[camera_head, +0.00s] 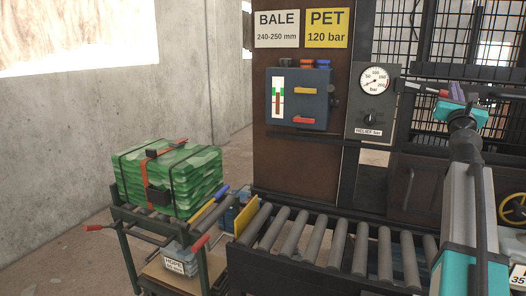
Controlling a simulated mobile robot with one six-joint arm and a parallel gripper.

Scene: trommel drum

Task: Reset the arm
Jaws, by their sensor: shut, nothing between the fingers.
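My arm rises along the right side of the view, grey with teal joints, and bends at a dark elbow. Past the bend, a slim end part reaches left toward the pressure gauge (374,80). My gripper (408,86) appears small there, to the right of the gauge dial, shut and with nothing seen in it. Its fingertips are too small to make out clearly. I cannot tell whether it touches the gauge panel (360,125). Part of the press behind is hidden by my arm.
A strapped green bale (168,178) sits on a cart (122,212) at left. A roller conveyor (335,244) runs across the front below the press. A blue control box (299,98) hangs on the brown panel. A yellow handwheel (513,210) is at far right.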

